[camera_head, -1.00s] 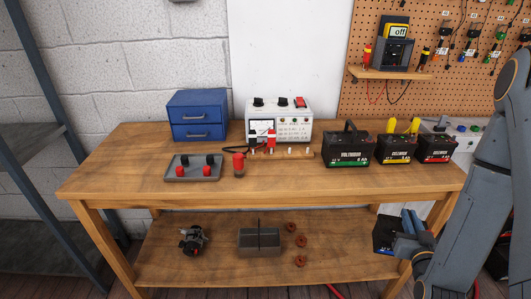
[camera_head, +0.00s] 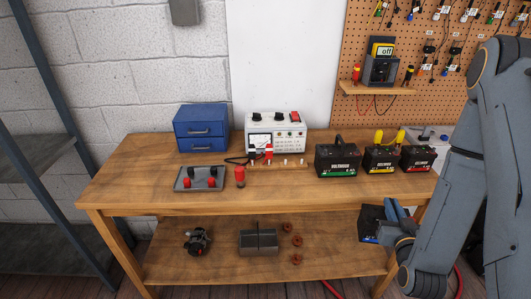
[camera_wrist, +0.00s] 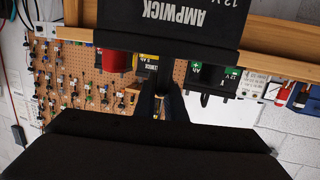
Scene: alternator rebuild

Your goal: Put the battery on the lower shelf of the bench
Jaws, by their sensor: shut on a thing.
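My gripper (camera_head: 392,222) is shut on a dark battery (camera_head: 371,226), held at the right end of the bench just below the tabletop level. In the wrist view the battery's black face with white AMPWICK lettering (camera_wrist: 170,18) fills the upper middle, upside down. The wooden bench (camera_head: 120,188) has a lower shelf (camera_head: 215,270), and the battery appears off its right part. I cannot tell whether it is over the shelf or in front of its edge. Part of the battery is hidden by the gripper.
The shelf holds an alternator-like part (camera_head: 197,241) at left, a grey divided box (camera_head: 258,242) in the middle and several copper-coloured rings (camera_head: 296,241). The shelf's right part is clear. Several batteries (camera_head: 337,160) stand on the tabletop. A bench leg is close to my gripper.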

